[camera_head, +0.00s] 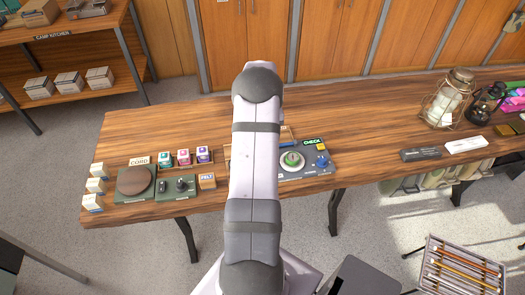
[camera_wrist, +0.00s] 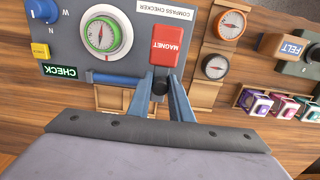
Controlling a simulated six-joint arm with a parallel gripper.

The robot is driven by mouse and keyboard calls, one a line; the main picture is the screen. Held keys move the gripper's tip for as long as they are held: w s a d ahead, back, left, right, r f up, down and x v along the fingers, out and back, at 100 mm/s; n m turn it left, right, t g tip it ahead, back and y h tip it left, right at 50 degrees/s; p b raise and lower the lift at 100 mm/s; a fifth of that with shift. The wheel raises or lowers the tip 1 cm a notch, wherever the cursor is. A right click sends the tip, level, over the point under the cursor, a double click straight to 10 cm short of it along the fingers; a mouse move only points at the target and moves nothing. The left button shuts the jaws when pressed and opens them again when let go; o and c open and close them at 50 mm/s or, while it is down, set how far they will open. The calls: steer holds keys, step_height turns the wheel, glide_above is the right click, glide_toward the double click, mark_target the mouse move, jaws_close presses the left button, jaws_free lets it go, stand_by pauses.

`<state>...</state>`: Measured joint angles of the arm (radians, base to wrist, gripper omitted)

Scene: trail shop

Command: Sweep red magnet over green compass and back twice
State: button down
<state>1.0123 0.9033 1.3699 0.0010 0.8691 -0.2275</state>
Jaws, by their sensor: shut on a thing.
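The red magnet (camera_wrist: 166,46), a block lettered MAGNET, is in the wrist view at the upper middle. My gripper (camera_wrist: 161,82) has its blue fingers closed at its near end, on a dark round part. The green compass (camera_wrist: 102,35), a green ring with a white dial and a needle, sits on a grey board to the left of the magnet, apart from it. The green compass also shows in the head view (camera_head: 292,161). There my arm hides the magnet and the gripper. I cannot tell how high the magnet is above the board.
The grey checker board (camera_wrist: 68,20) carries a blue knob (camera_wrist: 45,9), a yellow block (camera_wrist: 40,50) and a CHECK sign (camera_wrist: 60,71). Two other compasses, orange (camera_wrist: 230,24) and dark (camera_wrist: 215,67), lie right of the magnet. A FELT box (camera_wrist: 283,46) is farther right.

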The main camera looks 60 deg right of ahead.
steer(key=shift+s+d, duration=3.45)
steer(key=shift+d, duration=0.1)
steer(key=shift+w+a, duration=0.1)
steer(key=shift+w, duration=0.05)
steer(key=shift+w+a+r+p, duration=0.1)
steer(key=shift+w+a+p, duration=0.3)
steer(key=shift+w+a, duration=3.15)
steer(key=c, duration=1.7)
jaws_free()
steer(key=shift+s+r+p, duration=0.1)
steer(key=shift+r+p, duration=2.35)
steer(key=shift+r, duration=1)
